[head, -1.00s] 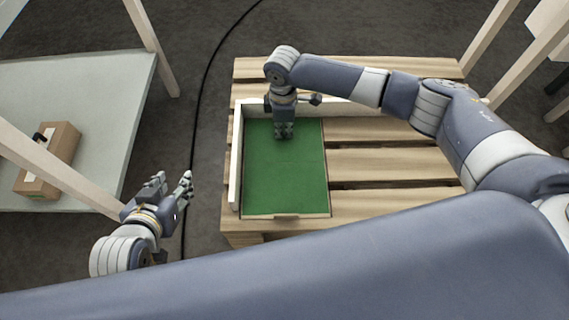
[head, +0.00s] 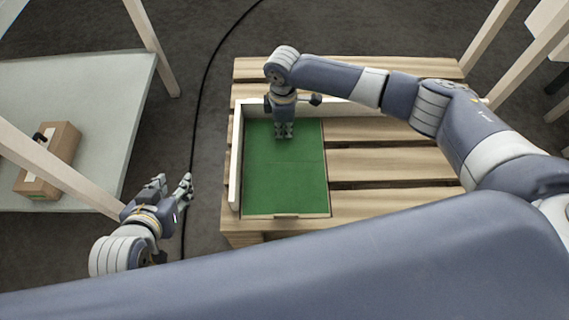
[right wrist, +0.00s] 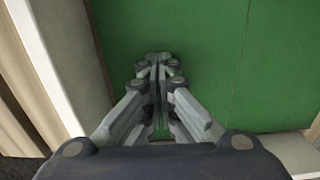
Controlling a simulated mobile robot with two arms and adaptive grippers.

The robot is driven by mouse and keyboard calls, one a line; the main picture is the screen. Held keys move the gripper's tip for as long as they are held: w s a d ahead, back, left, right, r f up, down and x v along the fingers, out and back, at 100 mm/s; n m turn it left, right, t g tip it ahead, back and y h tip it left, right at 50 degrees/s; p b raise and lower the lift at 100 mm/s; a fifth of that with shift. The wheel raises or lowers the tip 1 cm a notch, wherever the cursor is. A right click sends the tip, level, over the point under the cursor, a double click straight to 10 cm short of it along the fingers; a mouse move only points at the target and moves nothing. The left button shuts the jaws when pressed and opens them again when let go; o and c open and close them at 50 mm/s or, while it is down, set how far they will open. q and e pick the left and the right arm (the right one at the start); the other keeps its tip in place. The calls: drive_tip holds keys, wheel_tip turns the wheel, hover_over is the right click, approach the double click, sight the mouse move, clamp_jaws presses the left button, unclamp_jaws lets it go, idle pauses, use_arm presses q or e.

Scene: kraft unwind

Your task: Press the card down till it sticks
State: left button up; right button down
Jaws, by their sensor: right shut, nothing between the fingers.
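A green panel (head: 285,185) lies flat on the wooden pallet, inside a pale frame along its left and far sides. Faint straight seams cross the green, and one shows in the right wrist view (right wrist: 246,65). I cannot clearly tell a separate card from the green around it. My right gripper (head: 283,135) points down at the far left part of the green, shut and empty. Its fingertips (right wrist: 158,62) are at or just above the surface; contact is unclear. My left gripper (head: 171,184) is open and empty, left of the pallet.
The pallet (head: 390,165) has bare slats to the right of the green. The pale frame wall (head: 236,165) stands up on the left. A grey table (head: 95,90) at the left holds a cardboard box (head: 50,160). A black cable (head: 205,85) runs along the floor.

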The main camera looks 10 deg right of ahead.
use_arm(q)
drive_tip(key=shift+g, duration=0.8)
drive_tip(key=shift+s+a+f+p, duration=0.2)
drive_tip(key=shift+s+a+f, duration=0.1)
drive_tip(key=shift+s+f, duration=0.4)
drive_tip(key=shift+s+a+f+p, duration=0.15)
drive_tip(key=shift+s+a+f, duration=0.2)
drive_tip(key=shift+s, duration=0.55)
idle(4.1)
